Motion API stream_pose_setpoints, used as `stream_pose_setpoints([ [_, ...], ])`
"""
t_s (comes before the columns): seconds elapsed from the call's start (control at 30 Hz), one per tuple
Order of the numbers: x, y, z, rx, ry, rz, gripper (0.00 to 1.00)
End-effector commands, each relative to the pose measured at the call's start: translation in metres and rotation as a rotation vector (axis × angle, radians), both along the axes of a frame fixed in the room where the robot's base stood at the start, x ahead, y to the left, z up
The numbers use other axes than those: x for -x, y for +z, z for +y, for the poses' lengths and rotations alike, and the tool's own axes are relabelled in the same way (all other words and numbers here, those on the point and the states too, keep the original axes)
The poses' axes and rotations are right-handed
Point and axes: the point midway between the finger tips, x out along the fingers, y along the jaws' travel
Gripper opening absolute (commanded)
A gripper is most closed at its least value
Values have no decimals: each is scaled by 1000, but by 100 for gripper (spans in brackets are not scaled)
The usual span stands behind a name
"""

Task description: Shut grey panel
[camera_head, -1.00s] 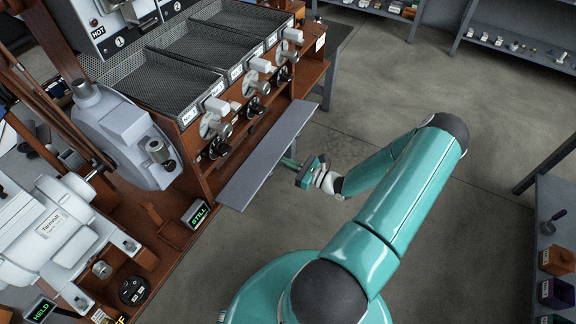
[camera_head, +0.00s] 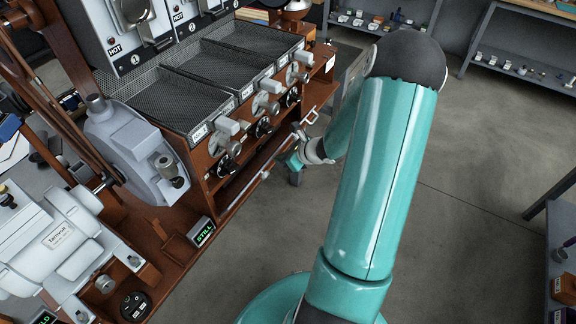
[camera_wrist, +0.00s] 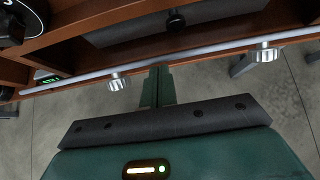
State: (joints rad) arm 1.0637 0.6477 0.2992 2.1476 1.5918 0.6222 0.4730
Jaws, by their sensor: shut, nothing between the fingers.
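The grey panel (camera_head: 238,197) shows in the head view only as a thin pale strip along the bench's front edge. In the wrist view the strip (camera_wrist: 205,49) runs across the picture and carries two silver knobs. Whether its face is tilted or pushed inward cannot be told from this edge-on look. My gripper (camera_head: 286,161) is in front of the strip, towards its far end. In the wrist view my gripper (camera_wrist: 159,72) is shut and empty, its fingertips at the strip between the two knobs. I cannot tell whether they touch it.
The wooden bench (camera_head: 210,190) holds mesh trays (camera_head: 185,103) with knobs and levers above the panel. A lit "STILL" display (camera_head: 203,232) is near the panel's near end. Open floor (camera_head: 470,200) lies to the right; shelves stand beyond.

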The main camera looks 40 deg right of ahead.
Motion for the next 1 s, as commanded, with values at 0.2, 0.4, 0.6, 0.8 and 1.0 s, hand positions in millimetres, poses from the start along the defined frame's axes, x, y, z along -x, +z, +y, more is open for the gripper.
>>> stream_pose_setpoints([
  [0.2,-22,15,8,1,5,-4,0],
  [0.4,-36,21,12,1,2,-5,0],
  [0.6,-44,24,15,0,1,-4,0],
  [0.8,-47,25,16,-1,1,-4,0],
  [1.0,-47,25,16,-1,0,-4,0],
])
